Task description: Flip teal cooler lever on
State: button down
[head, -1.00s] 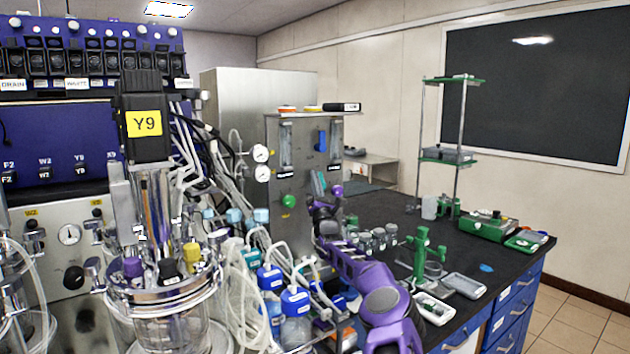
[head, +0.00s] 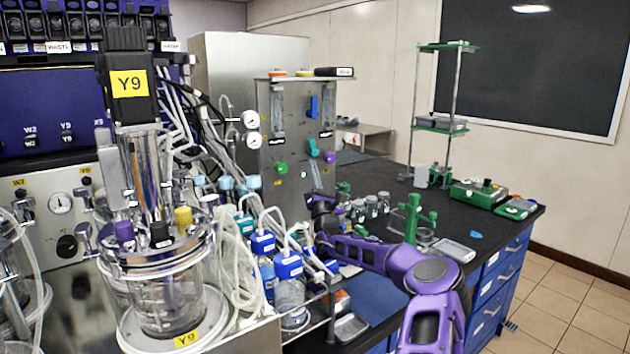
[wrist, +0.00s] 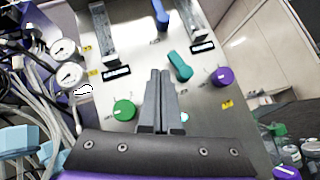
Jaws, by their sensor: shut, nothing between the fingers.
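The teal lever (head: 314,148) is on the front of a grey metal panel (head: 293,185), and it also shows in the wrist view (wrist: 180,66), tilted with its upper end to the left. A blue lever (wrist: 160,14) sits above it. My gripper (wrist: 160,74) is shut and empty, its fingertips pointing at the panel just left of the teal lever in the picture. I cannot tell whether they touch the panel.
A green knob (wrist: 124,110) and a purple knob (wrist: 222,76) flank the teal lever. Pressure gauges (wrist: 68,62) and tubing lie to the left. Jars (head: 371,206) and a green stand (head: 412,215) are on the black bench.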

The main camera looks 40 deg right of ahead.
jog(key=shift+v, duration=1.6)
